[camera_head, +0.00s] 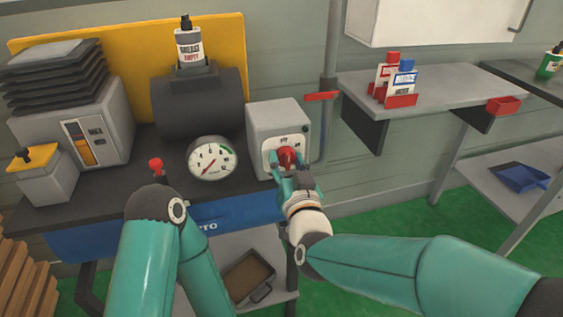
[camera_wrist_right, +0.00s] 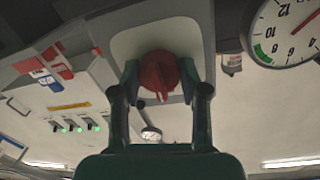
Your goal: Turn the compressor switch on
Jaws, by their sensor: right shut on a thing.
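The compressor switch is a red rotary knob (camera_head: 288,157) on the front of a grey box (camera_head: 276,119) at the right end of the machine. My right gripper (camera_head: 288,168) is shut on the red knob, with a finger on each side. In the right wrist view the knob (camera_wrist_right: 160,75) sits between the two fingers (camera_wrist_right: 160,92). The labels around the knob are too small to read. My left arm (camera_head: 150,240) comes in at the lower left, and its gripper is not visible. A round gauge (camera_head: 212,158) stands left of the box, its needle pointing to the lower left.
A dark tank (camera_head: 200,105) carries a bottle (camera_head: 188,45) labelled empty. A red-topped lever (camera_head: 156,167) stands left of the gauge. A grey shelf (camera_head: 440,88) at right holds red and blue bottles. A vertical pipe (camera_head: 330,60) runs just right of the box.

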